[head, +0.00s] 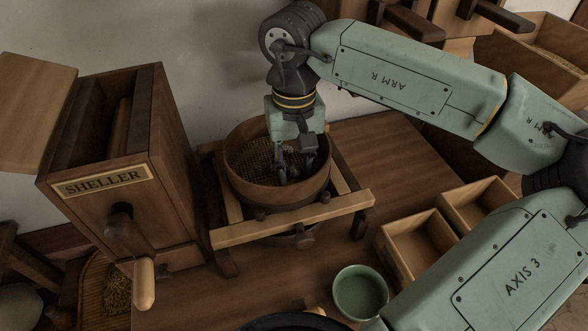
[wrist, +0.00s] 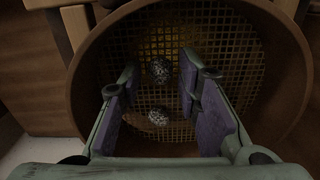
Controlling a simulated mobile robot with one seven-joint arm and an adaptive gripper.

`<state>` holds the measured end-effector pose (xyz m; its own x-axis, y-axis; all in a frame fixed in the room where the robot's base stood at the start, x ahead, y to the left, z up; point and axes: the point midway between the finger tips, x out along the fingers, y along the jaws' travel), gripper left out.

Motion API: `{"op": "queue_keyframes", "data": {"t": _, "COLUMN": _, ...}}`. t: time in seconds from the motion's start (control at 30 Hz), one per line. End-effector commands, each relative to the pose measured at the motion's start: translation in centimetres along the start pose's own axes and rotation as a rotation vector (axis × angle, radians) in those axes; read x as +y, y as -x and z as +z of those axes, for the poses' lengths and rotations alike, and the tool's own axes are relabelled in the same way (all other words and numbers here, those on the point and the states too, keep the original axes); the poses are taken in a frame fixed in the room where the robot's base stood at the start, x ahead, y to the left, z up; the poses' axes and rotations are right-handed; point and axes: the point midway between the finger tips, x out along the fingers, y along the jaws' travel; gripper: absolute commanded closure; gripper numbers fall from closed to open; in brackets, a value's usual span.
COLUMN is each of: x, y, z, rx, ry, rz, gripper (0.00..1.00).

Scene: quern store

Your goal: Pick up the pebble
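Two speckled grey-and-white pebbles lie on the mesh of a round wooden sieve (head: 278,190). In the wrist view, one pebble (wrist: 161,70) is farther up the picture, between my fingertips, and the other pebble (wrist: 158,117) is lower, between the finger pads. My gripper (wrist: 159,80) is open, pointing down into the sieve, with a gap between each finger and the pebbles. In the head view my gripper (head: 296,172) is inside the sieve's rim and hides much of the mesh. I cannot tell how far the fingertips are above the mesh.
The sieve rests on a wooden frame (head: 290,222). A wooden sheller box (head: 105,165) with a crank stands at the left. A green bowl (head: 360,292) and open wooden trays (head: 415,246) are at the right front. Bare bench lies behind the trays.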

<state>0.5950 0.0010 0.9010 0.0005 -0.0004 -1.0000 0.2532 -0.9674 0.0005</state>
Motion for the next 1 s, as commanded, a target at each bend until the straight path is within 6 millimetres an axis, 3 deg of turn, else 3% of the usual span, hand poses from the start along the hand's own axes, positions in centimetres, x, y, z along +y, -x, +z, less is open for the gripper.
{"op": "queue_keyframes", "data": {"t": 0.33, "x": 0.0, "y": 0.0, "z": 0.0, "rx": 0.0, "ry": 0.0, "rz": 0.0, "gripper": 0.95}}
{"op": "queue_keyframes", "data": {"t": 0.63, "x": 0.0, "y": 0.5, "z": -0.1, "rx": 0.002, "ry": -0.001, "rz": 0.0, "gripper": 0.95}}
{"op": "queue_keyframes", "data": {"t": 0.77, "x": 0.0, "y": 2.3, "z": -0.1, "rx": 0.003, "ry": -0.001, "rz": 0.0, "gripper": 0.95}}
{"op": "queue_keyframes", "data": {"t": 1.0, "x": 0.0, "y": 7.2, "z": -0.1, "rx": 0.002, "ry": -0.001, "rz": -0.001, "gripper": 0.95}}
